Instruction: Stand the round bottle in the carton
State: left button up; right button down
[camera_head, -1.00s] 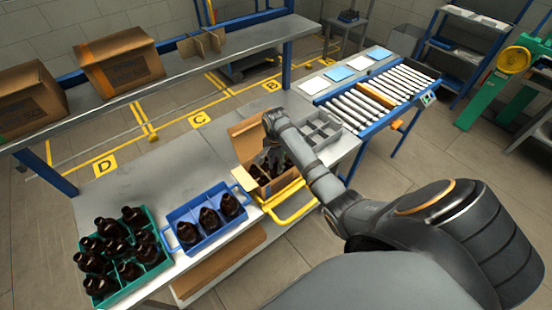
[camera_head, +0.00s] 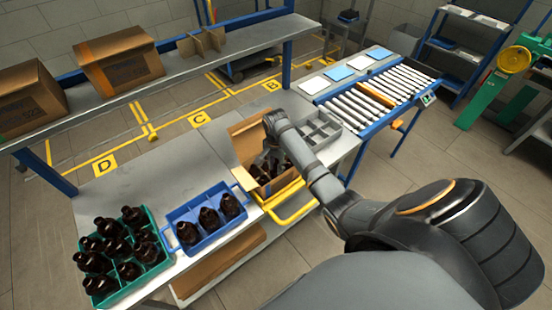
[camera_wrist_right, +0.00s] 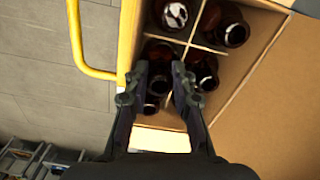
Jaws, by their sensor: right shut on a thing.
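The open cardboard carton (camera_head: 243,150) stands on the bench with its flaps up, and its inner dividers (camera_wrist_right: 197,45) show in the right wrist view. Several amber bottles, one of them at the upper right (camera_wrist_right: 235,33), stand in its compartments. My right gripper (camera_head: 268,163) is down at the carton's opening. In the right wrist view the gripper (camera_wrist_right: 160,74) is shut on a dark amber bottle (camera_wrist_right: 158,82) between its fingers. The fingers hide part of this bottle, and I cannot tell whether it touches the carton floor. My left gripper is not in view.
A blue crate (camera_head: 178,214) with amber bottles and a green crate (camera_head: 160,243) with several more stand to the left. A yellow rail (camera_head: 293,208) runs along the carton's front. A grey divided tray (camera_head: 322,130) sits behind, near the roller conveyor (camera_head: 372,108).

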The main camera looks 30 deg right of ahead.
jog(key=shift+f, duration=0.85)
jog(key=c, duration=1)
grip_release()
jog(key=shift+c, duration=0.2)
jog(key=shift+r, duration=0.35)
notch_tip(320, 180, up, 11)
jog(key=shift+r, duration=0.15)
jog(key=shift+w, duration=0.1)
